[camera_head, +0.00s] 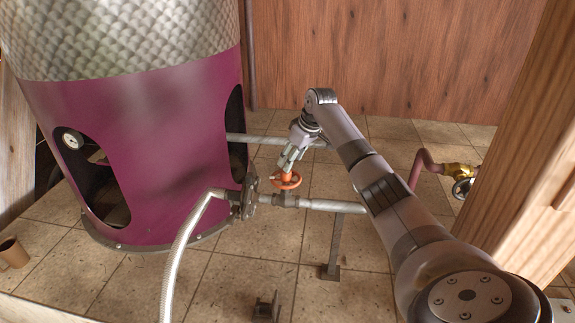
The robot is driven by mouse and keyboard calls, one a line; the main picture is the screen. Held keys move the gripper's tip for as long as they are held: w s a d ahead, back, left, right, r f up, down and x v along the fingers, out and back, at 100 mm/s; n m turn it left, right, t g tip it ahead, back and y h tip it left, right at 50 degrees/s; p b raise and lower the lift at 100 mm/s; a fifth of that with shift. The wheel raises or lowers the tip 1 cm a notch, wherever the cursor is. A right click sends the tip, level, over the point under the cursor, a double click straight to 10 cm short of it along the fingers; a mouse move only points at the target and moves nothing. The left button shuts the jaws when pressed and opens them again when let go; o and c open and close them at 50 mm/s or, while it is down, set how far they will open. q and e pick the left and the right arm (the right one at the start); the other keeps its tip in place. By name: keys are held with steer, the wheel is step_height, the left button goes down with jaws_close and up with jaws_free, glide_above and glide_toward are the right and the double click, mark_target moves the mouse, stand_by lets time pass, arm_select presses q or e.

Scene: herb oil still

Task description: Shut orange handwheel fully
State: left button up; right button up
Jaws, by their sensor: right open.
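The orange handwheel (286,181) sits on a valve on a grey horizontal pipe, just right of the purple still body. My right gripper (286,162) hangs directly above the handwheel, with its fingers pointing down at it. The fingers are open and appear at or just above the wheel's hub and rim. Whether they touch it is too small to tell. The gripper hides part of the wheel's far side. My left gripper is not in the picture.
The purple still (150,150) fills the left. A braided hose (180,255) bends down from the flange. A pipe stand (331,262) is right of the valve. A wooden post (520,150), a red pipe with a brass valve (455,170) and a brown mug (13,252) also show.

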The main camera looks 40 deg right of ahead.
mark_target(286, 176)
steer(key=x, duration=0.4)
steer(key=shift+w+a+p, duration=0.1)
steer(key=shift+a+p, duration=0.1)
steer(key=shift+p, duration=0.15)
steer(key=shift+x, duration=0.8)
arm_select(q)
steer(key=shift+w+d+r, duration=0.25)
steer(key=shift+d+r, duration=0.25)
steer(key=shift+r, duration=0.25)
arm_select(e)
steer(key=shift+d, duration=0.15)
steer(key=c, duration=1.2)
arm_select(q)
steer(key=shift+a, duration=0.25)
arm_select(e)
steer(key=shift+o, duration=0.2)
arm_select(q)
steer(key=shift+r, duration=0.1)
